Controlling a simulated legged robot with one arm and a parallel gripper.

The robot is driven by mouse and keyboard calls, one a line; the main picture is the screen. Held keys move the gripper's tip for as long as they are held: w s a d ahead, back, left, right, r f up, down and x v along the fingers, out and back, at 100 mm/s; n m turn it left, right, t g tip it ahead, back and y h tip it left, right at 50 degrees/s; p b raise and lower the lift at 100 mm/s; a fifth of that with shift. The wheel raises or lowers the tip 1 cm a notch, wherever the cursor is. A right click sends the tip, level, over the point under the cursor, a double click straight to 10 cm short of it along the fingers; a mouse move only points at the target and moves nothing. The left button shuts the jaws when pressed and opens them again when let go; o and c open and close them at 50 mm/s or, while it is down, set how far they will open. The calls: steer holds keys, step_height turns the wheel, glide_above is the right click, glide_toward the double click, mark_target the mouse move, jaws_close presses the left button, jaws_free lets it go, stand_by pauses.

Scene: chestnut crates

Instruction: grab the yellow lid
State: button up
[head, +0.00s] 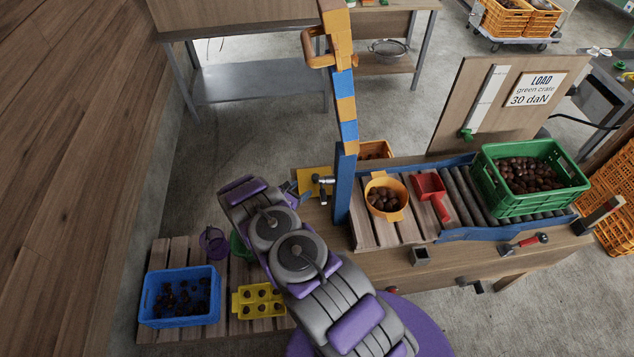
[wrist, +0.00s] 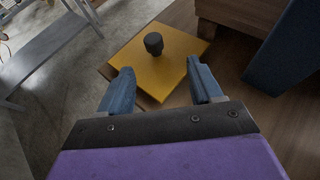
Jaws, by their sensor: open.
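The yellow lid (wrist: 165,67) is a flat square plate with a dark round knob (wrist: 153,43) standing up from it. In the wrist view it lies on a wooden surface, ahead of my gripper (wrist: 163,85). My gripper is open, with its two blue-grey fingers apart and nothing between them but the view of the lid's near part. The knob is beyond the fingertips. In the head view the lid (head: 311,180) shows at the left end of the workbench, partly hidden by my gripper (head: 297,190). I cannot tell whether the fingers touch the lid.
A blue post (head: 343,185) rises right of the lid. A roller bench holds an orange bowl (head: 376,181) of chestnuts, a red scoop (head: 430,188) and a green crate (head: 500,190). A blue crate (head: 176,324) and yellow tray (head: 243,311) sit on a pallet below left.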

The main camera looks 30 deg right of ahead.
mark_target(313, 179)
steer(key=x, duration=0.4)
steer(key=shift+w+f, duration=0.25)
steer(key=shift+w+d+f+b, duration=0.2)
steer(key=shift+w+d+b, duration=0.2)
steer(key=shift+w+d, duration=0.05)
steer(key=shift+d+f, duration=0.2)
steer(key=shift+d, duration=0.4)
steer(key=b+x, duration=0.1)
steer(key=x, duration=0.3)
steer(key=shift+w+d, duration=0.25)
steer(key=shift+w, duration=0.05)
steer(key=shift+w+d+f+b, duration=0.15)
steer(key=shift+w+d+b, duration=0.15)
steer(key=shift+d+b, duration=0.05)
steer(key=shift+a, duration=0.1)
steer(key=shift+d+f, duration=0.1)
steer(key=shift+d, duration=0.35)
steer(key=c, duration=0.5)
steer(key=shift+a, duration=0.3)
steer(key=c, duration=0.6)
